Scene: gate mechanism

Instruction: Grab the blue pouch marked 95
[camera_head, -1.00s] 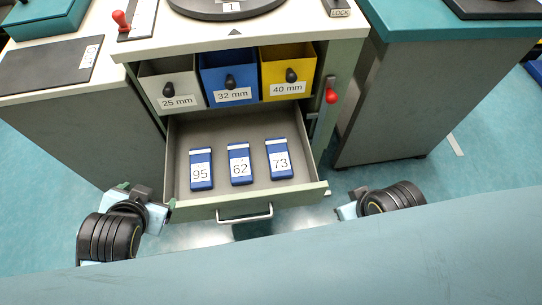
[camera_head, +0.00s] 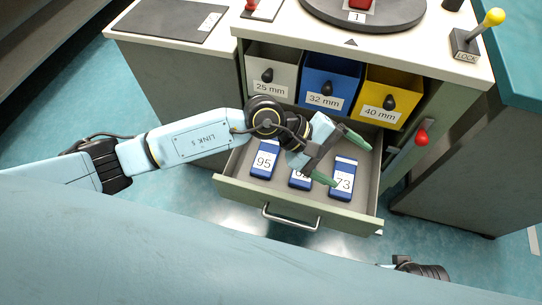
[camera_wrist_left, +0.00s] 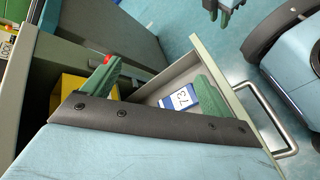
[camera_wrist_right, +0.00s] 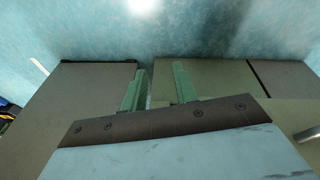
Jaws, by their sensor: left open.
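The blue pouch marked 95 (camera_head: 264,171) lies flat at the left of the open drawer (camera_head: 240,187), its white label facing up. The blue pouch marked 62 (camera_head: 299,184) is in the middle, partly hidden by my left gripper. The blue pouch marked 73 (camera_head: 341,192) is at the right. My left gripper (camera_head: 348,160) is open and empty over the drawer's right half, right of pouch 95. The left wrist view shows pouch 73 (camera_wrist_left: 180,98) between its green fingers (camera_wrist_left: 155,90). My right gripper (camera_wrist_right: 156,80) is open and empty, away from the pouches.
Grey, blue (camera_head: 328,82) and yellow (camera_head: 388,97) bins sit above the drawer. The drawer has a metal front handle (camera_head: 290,217). A red-knobbed lever (camera_head: 421,138) is on the cabinet's right. A turntable (camera_head: 390,15) and yellow-knobbed lock lever (camera_head: 493,18) are on top.

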